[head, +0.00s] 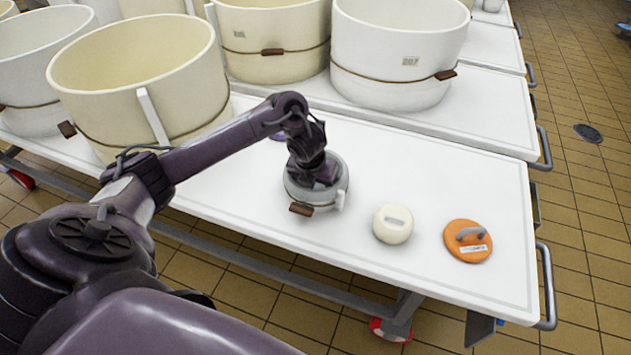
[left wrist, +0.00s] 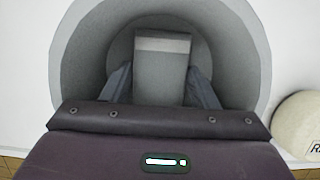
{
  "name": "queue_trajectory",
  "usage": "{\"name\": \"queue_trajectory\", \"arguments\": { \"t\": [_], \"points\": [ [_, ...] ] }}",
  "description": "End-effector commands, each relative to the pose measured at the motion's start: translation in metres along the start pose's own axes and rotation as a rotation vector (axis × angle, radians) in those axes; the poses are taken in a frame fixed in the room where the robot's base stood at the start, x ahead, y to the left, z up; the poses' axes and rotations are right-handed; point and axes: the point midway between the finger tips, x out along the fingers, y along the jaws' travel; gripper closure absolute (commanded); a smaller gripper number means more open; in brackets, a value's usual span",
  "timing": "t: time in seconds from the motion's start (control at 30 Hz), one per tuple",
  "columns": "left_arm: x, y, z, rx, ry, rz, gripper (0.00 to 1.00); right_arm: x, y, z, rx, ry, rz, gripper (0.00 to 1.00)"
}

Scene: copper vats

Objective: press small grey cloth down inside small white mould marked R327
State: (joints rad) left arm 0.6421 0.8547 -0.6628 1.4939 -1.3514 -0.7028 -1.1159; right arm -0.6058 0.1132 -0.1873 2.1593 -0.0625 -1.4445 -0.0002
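A small round grey-white mould (head: 331,206), with a brown tab and a pale upright tab, stands on the white table. My left gripper (head: 318,176) points down into its open top. In the left wrist view the mould's rim (left wrist: 65,60) rings a darker grey round piece with an upright grey block (left wrist: 162,75) topped by a pale strip. I take this piece to be the grey cloth, though it looks stiff. My left fingers (left wrist: 160,82) flank the block and appear to close on its sides. No marking R327 is readable on the mould. My right gripper is out of view.
A cream round piece (head: 393,233) and an orange disc (head: 462,252) with a grey handle lie to the right. A purple thing shows partly behind my arm. Large cream vats (head: 135,75) and a white vat (head: 395,45) stand behind.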

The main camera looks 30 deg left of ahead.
Motion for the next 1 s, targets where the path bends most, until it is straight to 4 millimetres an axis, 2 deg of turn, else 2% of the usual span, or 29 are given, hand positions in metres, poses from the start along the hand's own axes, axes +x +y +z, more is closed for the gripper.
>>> {"name": "queue_trajectory", "arguments": {
  "t": [0.03,0.2,0.47,0.63,0.77,0.8,0.9,1.0],
  "points": [
    [0.002,0.000,-0.003,0.002,0.007,0.001,0.41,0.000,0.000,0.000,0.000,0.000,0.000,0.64],
    [0.002,0.000,-0.002,0.002,0.005,0.001,0.21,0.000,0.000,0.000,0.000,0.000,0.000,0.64],
    [0.001,0.000,-0.002,0.001,0.003,0.001,0.21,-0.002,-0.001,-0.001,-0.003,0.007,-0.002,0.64],
    [0.001,0.000,-0.001,0.001,0.003,0.000,0.21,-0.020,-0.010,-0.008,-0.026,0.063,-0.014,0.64],
    [-0.034,0.000,0.001,0.004,-0.001,0.001,0.21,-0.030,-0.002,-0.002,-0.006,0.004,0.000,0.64],
    [-0.041,0.000,0.001,0.004,-0.001,0.000,0.21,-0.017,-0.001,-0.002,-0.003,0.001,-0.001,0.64],
    [-0.059,0.000,0.000,0.004,0.001,0.001,0.21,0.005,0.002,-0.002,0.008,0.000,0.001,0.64],
    [-0.065,0.000,0.000,0.002,0.003,0.002,0.21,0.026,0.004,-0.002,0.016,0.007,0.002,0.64]
  ]
}}
